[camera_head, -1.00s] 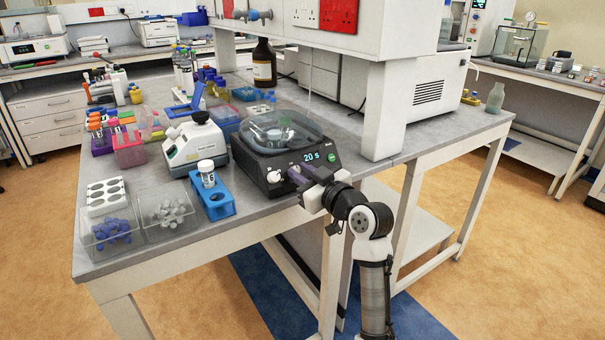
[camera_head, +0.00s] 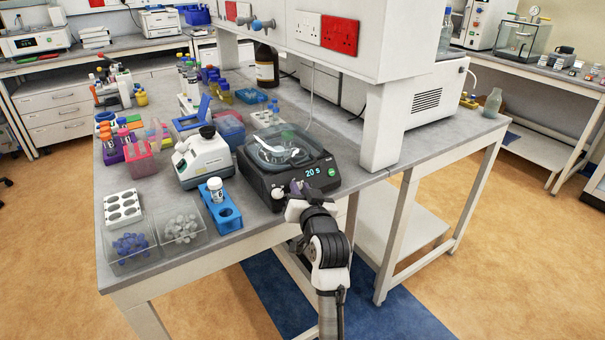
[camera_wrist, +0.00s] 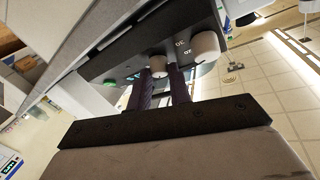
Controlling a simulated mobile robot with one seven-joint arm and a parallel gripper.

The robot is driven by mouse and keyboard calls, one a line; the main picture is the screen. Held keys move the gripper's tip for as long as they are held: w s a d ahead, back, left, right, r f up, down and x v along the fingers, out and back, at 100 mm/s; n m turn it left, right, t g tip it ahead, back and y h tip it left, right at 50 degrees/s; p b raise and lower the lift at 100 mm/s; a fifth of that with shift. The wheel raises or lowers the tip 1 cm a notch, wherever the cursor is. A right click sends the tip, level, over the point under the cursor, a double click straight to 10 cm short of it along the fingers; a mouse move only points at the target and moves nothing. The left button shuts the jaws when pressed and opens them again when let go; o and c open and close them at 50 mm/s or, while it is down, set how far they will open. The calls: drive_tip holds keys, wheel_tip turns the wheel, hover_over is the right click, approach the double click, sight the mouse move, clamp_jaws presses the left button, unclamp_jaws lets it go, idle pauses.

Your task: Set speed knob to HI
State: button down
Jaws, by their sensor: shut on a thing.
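The black lidded device (camera_head: 284,160) stands at the table's front edge. Its display reads "20 s", with a green button beside it. Its front has two pale knobs. The left knob (camera_head: 277,193) is free and also shows in the wrist view (camera_wrist: 204,46), close to the right finger. My gripper (camera_head: 298,187) is at the device's front. In the wrist view its dark purple fingers (camera_wrist: 166,76) are shut on the knob nearer the display (camera_wrist: 158,65). I cannot read the speed marks or the knob's pointer.
A blue rack (camera_head: 228,216) with a white-capped tube and a white instrument (camera_head: 203,160) stand left of the device. Clear bins (camera_head: 128,258) lie further left. A white shelf post (camera_head: 383,130) rises close to the device's right. Floor in front of the table is clear.

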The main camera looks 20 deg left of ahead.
drive_tip(key=m+p, duration=0.1)
drive_tip(key=m+h+p, duration=0.1)
drive_tip(key=p, duration=0.1)
drive_tip(key=m+h+p, duration=0.1)
drive_tip(key=shift+s+a+r+m, duration=0.15)
drive_tip(key=shift+a+r+m, duration=0.1)
drive_tip(key=shift+r+m, duration=0.1)
drive_tip(key=shift+f+m+h+p, duration=0.2)
drive_tip(key=shift+m+h+p, duration=1.25)
drive_tip(key=shift+m, duration=0.7)
drive_tip(key=shift+h, duration=0.25)
drive_tip(key=c, duration=1.3)
unclamp_jaws()
drive_tip(key=b+v, duration=0.4)
drive_tip(key=v, duration=0.9)
drive_tip(key=shift+s+d+r, duration=0.1)
drive_tip(key=shift+s, duration=0.3)
